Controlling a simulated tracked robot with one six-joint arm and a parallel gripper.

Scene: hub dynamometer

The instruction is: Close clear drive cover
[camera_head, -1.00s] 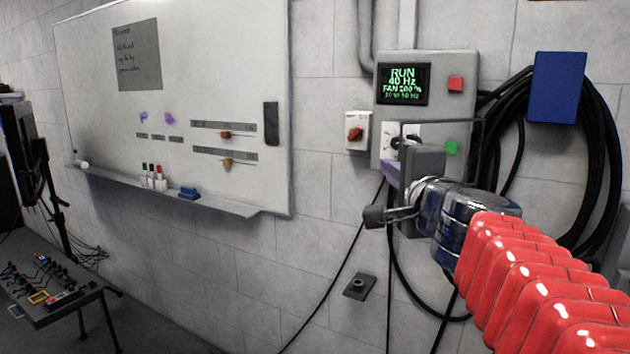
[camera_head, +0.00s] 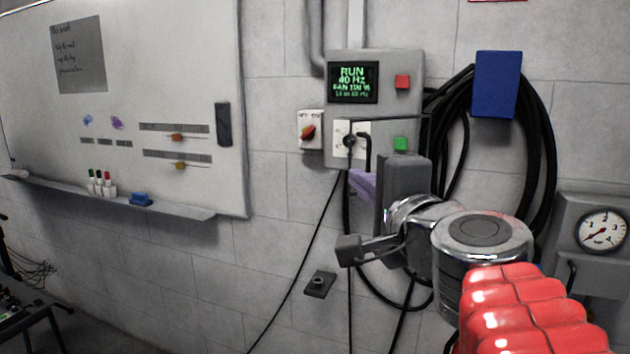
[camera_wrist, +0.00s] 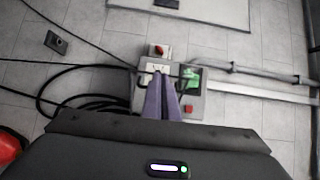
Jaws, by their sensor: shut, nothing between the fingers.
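The drive is a grey wall box (camera_head: 414,80) with a lit green display (camera_head: 352,82) reading RUN, 40 Hz. Below the display is a pale panel (camera_head: 342,135) with a dark knob and a black handle-like part. A thin dark outline runs across the lower box to the right; it may be the clear cover's edge, but its clear pane and angle cannot be told. My gripper (camera_head: 356,178) has purple fingers, shut and empty, just below and in front of the pale panel. In the wrist view the fingers (camera_wrist: 164,84) overlap the box; contact cannot be told.
A red button (camera_head: 403,82) and a green button (camera_head: 401,144) sit on the box's right side. A red rotary switch (camera_head: 308,132) is to its left. Black cable coils (camera_head: 541,140) hang under a blue box (camera_head: 497,85). A gauge (camera_head: 602,231) is at right.

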